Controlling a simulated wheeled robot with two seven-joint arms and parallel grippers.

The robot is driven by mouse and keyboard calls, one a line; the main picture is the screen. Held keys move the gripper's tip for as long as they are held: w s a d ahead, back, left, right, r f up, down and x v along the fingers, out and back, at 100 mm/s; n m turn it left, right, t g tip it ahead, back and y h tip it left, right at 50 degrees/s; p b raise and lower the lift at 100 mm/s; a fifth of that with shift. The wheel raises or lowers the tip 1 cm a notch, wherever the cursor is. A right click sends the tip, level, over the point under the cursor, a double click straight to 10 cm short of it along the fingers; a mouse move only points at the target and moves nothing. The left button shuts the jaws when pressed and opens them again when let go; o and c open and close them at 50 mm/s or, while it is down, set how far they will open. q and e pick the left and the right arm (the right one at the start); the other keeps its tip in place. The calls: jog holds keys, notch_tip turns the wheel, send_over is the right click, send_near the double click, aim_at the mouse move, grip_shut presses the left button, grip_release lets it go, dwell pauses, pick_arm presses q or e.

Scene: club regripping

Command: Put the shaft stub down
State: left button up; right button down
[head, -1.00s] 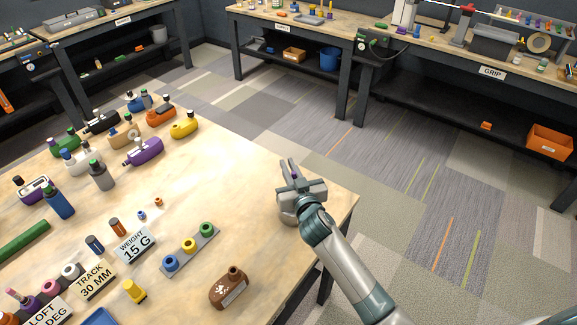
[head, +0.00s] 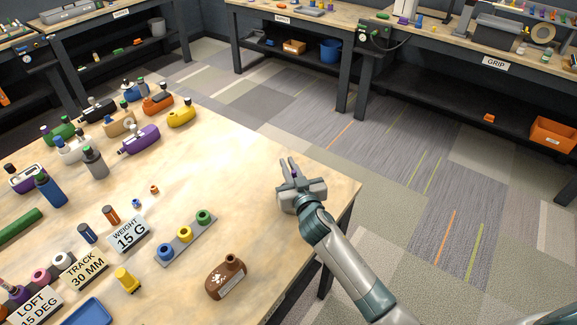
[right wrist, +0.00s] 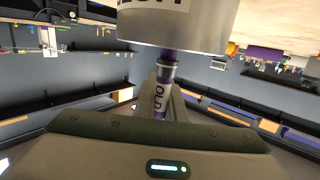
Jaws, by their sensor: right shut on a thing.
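My right gripper (head: 289,165) is above the far right edge of the wooden table in the head view. It is shut on the shaft stub, a small purple piece (head: 295,175) between its fingers. In the right wrist view the stub (right wrist: 160,100) is a purple rod with a silver ring and a white label reading OLD. A large silver cylinder (right wrist: 180,30) fills the top of that view above the rod; I cannot tell whether it is joined to the stub. My left gripper is not in view.
Several coloured club heads (head: 139,140) stand at the table's far left. A brown head (head: 226,279), a rack (head: 190,239) with coloured rings and a WEIGHT sign (head: 130,233) are nearer. The table between them and my gripper is clear. An orange bin (head: 552,133) sits on a shelf behind.

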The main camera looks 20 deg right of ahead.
jog(key=c, duration=1.7)
grip_release()
jog(key=shift+c, duration=0.2)
notch_tip(320, 180, up, 7)
jog(key=p, duration=0.6)
jog(key=shift+f, duration=0.1)
